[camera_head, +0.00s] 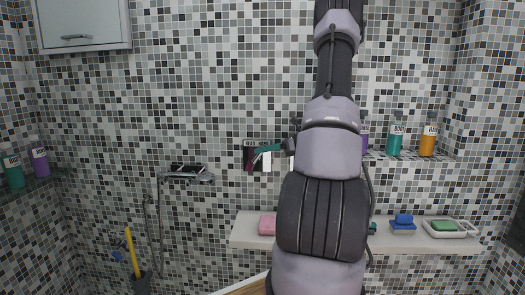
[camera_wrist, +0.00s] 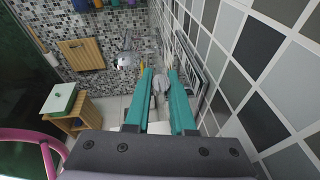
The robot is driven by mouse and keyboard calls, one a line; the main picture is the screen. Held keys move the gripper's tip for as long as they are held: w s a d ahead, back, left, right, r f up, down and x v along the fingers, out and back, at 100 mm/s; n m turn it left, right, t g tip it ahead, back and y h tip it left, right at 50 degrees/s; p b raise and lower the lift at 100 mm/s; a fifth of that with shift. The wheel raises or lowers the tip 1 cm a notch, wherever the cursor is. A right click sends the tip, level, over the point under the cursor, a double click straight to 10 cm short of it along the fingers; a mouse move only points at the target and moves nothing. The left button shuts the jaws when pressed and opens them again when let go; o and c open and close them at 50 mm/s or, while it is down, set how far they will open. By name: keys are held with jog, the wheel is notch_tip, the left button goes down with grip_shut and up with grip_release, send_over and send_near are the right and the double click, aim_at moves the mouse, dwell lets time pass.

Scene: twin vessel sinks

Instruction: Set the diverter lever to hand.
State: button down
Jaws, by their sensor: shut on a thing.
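A small dark plate (camera_head: 249,143) with pale lettering, too small to read, is on the tiled wall just left of my arm. My gripper (camera_head: 266,150) has teal fingers, and one shows in front of the plate. In the wrist view my gripper (camera_wrist: 160,76) has its two fingers either side of a grey piece, taken as the diverter lever (camera_wrist: 160,84), close to the wall. In the head view my arm and fingers hide most of the lever, so its exact setting cannot be told.
A ledge (camera_head: 245,232) below carries a pink block (camera_head: 267,224) and a soap dish (camera_head: 449,229). Bottles stand on a right shelf (camera_head: 380,155). A wall cabinet (camera_head: 82,24) is upper left.

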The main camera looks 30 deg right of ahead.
jog(key=c, duration=1.1)
grip_release()
jog(key=shift+o, duration=0.2)
jog(key=shift+d, duration=0.1)
jog(key=v, duration=1)
jog(key=shift+s+d, duration=0.2)
jog(key=shift+s, duration=0.1)
jog(key=shift+c, duration=0.2)
